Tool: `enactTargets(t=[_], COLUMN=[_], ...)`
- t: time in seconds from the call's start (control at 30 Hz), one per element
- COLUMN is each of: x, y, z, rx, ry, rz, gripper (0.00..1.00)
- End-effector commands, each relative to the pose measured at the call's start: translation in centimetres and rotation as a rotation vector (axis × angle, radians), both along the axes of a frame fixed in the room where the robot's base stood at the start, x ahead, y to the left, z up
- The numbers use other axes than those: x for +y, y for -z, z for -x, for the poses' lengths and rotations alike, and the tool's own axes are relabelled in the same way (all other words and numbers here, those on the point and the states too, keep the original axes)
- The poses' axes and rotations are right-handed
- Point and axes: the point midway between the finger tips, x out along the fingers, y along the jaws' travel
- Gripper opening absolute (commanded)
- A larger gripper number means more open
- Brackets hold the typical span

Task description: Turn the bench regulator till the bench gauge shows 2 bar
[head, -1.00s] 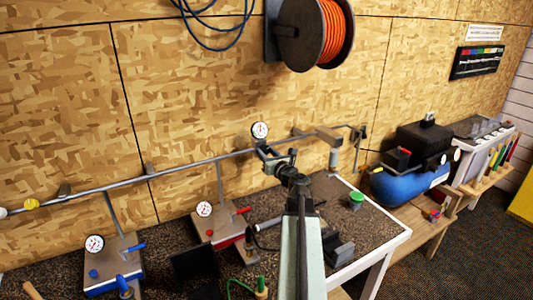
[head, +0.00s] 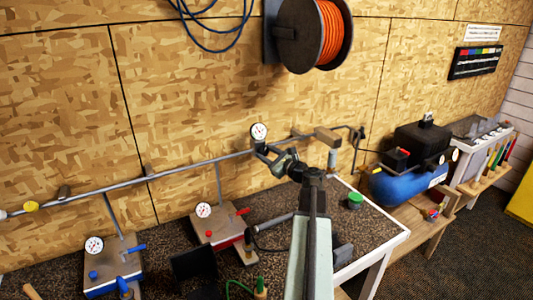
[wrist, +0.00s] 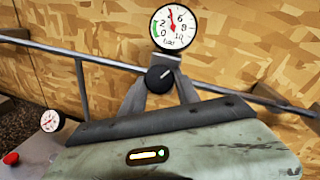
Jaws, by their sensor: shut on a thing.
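The bench gauge (head: 259,131) is a round white dial on the wall pipe; it also shows large in the wrist view (wrist: 173,28). Its red needle points nearly straight up, roughly between 4 and 6, and a green band lies on the dial's left side. The bench regulator's dark round knob (wrist: 160,79) sits just below the dial, with a pale mark on its face. My gripper (wrist: 160,88) is shut on the knob, one finger on each side. In the head view my gripper (head: 268,157) reaches the pipe just below the gauge, and the knob is hidden there.
The grey pipe (head: 180,168) runs along the wooden wall. A red-trimmed station (head: 220,228) and a blue-trimmed station (head: 112,265), each with a gauge, stand left on the bench. A green-lidded jar (head: 355,200) and a blue compressor (head: 405,185) are to the right.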

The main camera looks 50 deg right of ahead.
Motion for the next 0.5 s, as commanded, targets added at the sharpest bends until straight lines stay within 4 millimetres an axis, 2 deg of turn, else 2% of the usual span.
enactTargets(t=[0.5], x=[-0.11], y=[0.0], z=[0.07], rx=[0.03], ry=[-0.049], rz=[0.094], gripper=[0.0])
